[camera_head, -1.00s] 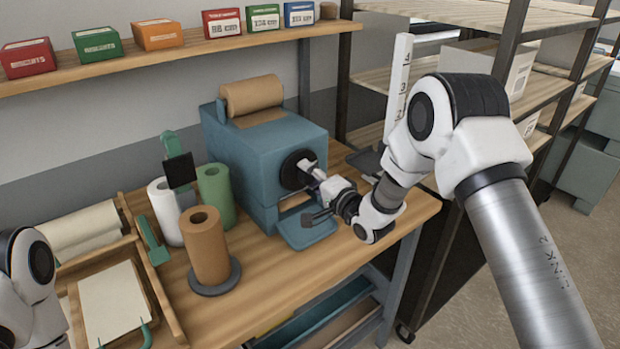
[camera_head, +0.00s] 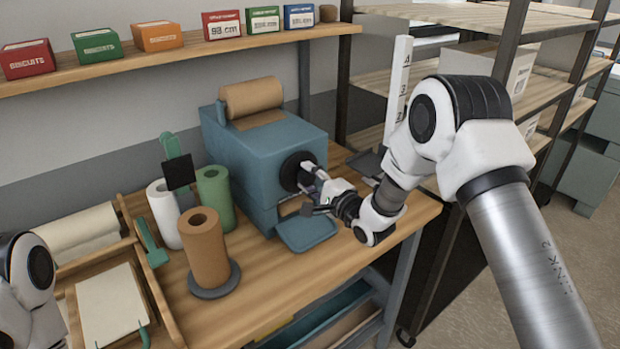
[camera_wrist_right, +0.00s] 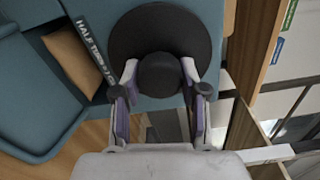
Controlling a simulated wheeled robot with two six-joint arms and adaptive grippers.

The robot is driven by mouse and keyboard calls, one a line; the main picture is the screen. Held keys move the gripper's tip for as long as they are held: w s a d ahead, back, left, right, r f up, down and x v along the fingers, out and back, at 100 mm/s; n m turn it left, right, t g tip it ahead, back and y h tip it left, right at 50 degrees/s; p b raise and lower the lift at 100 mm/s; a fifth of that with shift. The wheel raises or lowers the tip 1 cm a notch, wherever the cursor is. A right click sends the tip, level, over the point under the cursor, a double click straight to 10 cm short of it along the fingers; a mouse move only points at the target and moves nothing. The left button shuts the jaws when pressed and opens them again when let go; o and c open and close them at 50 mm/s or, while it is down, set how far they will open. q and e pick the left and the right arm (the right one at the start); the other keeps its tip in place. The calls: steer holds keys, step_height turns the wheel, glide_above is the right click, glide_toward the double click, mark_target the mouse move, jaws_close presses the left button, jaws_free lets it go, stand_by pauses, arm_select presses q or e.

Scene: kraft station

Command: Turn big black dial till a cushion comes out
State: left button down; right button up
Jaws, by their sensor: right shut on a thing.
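The big black dial (camera_head: 294,171) sits on the front face of the blue machine (camera_head: 265,150), with a roll of brown paper (camera_head: 252,97) on its top. My right gripper (camera_head: 308,178) is at the dial. In the right wrist view the dial (camera_wrist_right: 160,30) is a wide black disc with a raised knob, and my right gripper (camera_wrist_right: 160,84) is shut on that knob, one finger on each side. A brown paper piece (camera_wrist_right: 72,62) shows in the machine's opening beside a label reading "HALF TURN". Of my left arm only white links show; its gripper is out of view.
A blue tray (camera_head: 306,232) juts out below the machine's opening. A brown roll on a stand (camera_head: 206,250), a green roll (camera_head: 215,197) and a white roll (camera_head: 164,212) stand to its left. Small boxes (camera_head: 157,36) line the shelf above.

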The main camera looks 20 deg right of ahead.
steer(key=shift+a, duration=0.1)
steer(key=o, duration=0.9)
steer(key=shift+c, duration=0.2)
steer(key=shift+o, duration=1.3)
steer(key=shift+w+a, duration=0.1)
steer(key=v, duration=1.2)
